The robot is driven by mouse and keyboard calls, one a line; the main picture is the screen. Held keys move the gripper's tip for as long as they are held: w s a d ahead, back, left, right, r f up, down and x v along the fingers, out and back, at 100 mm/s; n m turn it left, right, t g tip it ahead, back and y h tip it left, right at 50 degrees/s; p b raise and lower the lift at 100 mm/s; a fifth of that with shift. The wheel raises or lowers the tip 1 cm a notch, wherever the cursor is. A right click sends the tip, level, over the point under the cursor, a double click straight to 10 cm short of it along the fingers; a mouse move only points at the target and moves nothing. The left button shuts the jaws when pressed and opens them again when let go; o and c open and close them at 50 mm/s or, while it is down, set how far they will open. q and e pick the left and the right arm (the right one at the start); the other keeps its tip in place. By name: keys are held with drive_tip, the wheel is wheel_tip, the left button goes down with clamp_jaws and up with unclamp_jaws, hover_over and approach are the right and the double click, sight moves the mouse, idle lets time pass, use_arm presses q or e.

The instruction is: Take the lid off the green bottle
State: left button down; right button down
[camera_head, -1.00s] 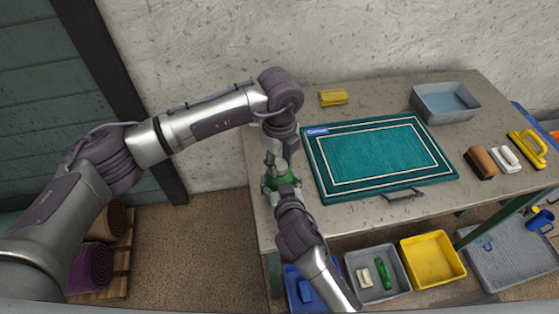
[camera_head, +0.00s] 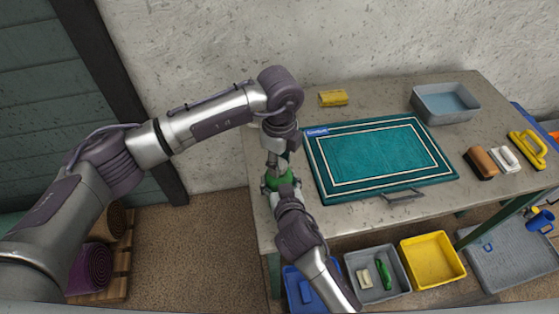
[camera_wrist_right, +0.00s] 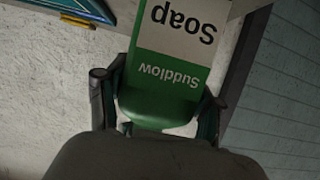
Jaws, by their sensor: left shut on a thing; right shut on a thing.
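My left gripper (camera_head: 277,163) points down from above and is shut at the bottle's top, on the lid. The lid is too small and too covered by the fingers to make out, so I cannot tell whether it is still seated.
A teal rug (camera_head: 380,158) lies to the right of the bottle on the table (camera_head: 340,211). Below are grey and yellow bins (camera_head: 433,259).

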use_arm(q)
drive_tip(key=shift+r, duration=0.95)
drive_tip(key=shift+r, duration=0.1)
drive_tip(key=shift+r, duration=1.9)
use_arm(e)
drive_tip(key=shift+c, duration=0.4)
unclamp_jaws()
